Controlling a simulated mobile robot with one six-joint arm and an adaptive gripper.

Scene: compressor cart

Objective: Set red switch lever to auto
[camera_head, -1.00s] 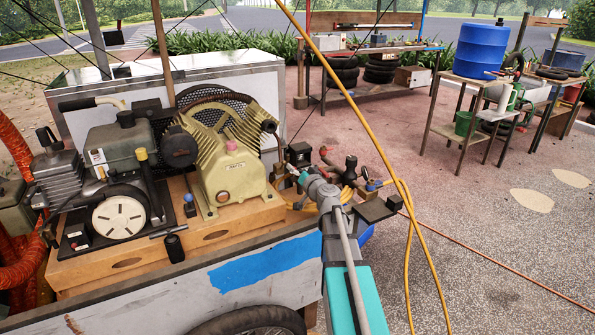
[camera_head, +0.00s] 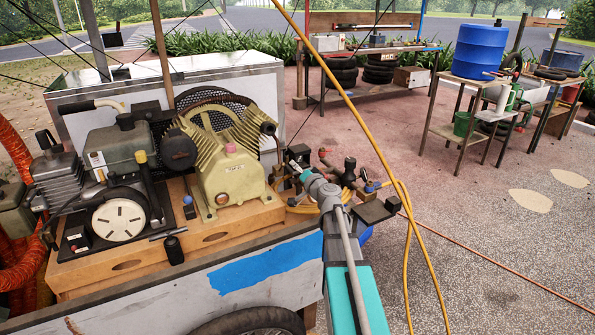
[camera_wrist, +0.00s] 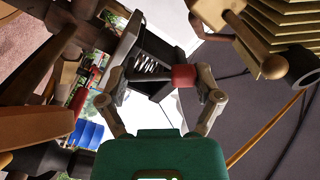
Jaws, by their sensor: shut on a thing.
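The red switch lever, seen as a red tip (camera_wrist: 183,77), shows in the wrist view between the fingers of my gripper (camera_wrist: 165,80), against the right finger. It sits beside a dark switch box (camera_wrist: 150,68). My gripper is shut on the lever. In the head view my gripper (camera_head: 301,174) reaches in from the lower right to the black switch box (camera_head: 298,155), right of the beige compressor pump (camera_head: 232,175). The lever is too small or hidden to make out there, and I cannot read any auto marking.
The engine (camera_head: 118,150) and pump stand on a wooden base (camera_head: 215,235) on the cart. Black valves with a red knob (camera_head: 323,153) sit close to the right of my gripper. A yellow hose (camera_head: 350,100) hangs across the right side. Open paving lies farther right.

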